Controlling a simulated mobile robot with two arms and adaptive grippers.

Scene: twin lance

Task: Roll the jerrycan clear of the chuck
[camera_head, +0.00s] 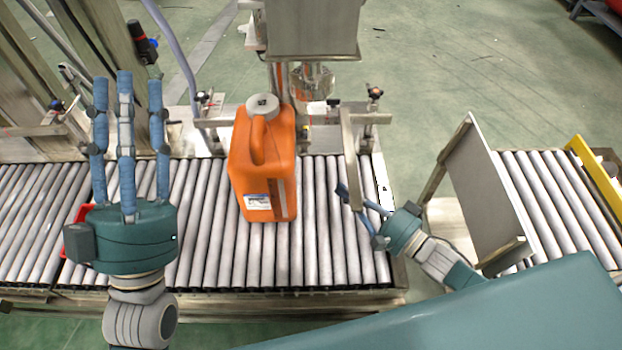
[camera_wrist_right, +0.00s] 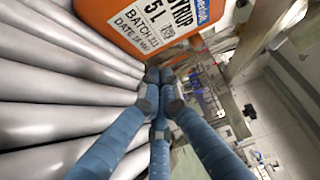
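The orange jerrycan (camera_head: 280,180) stands upright on the roller conveyor (camera_head: 210,240), its grey cap (camera_head: 262,104) on top and a white label on its front. The metal chuck (camera_head: 313,82) hangs under the filling head, behind and right of the cap; they look apart. My right gripper (camera_head: 342,190) is right of the jerrycan, its three blue fingers closed together with nothing seen between them. In the right wrist view its fingertips (camera_wrist_right: 158,77) lie just below the jerrycan's label side (camera_wrist_right: 105,12); contact cannot be told. My left gripper (camera_head: 127,80) is open and empty, left of the jerrycan, fingers pointing away.
A red object (camera_head: 75,232) is partly hidden by my left gripper. Rollers left of the jerrycan look clear.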

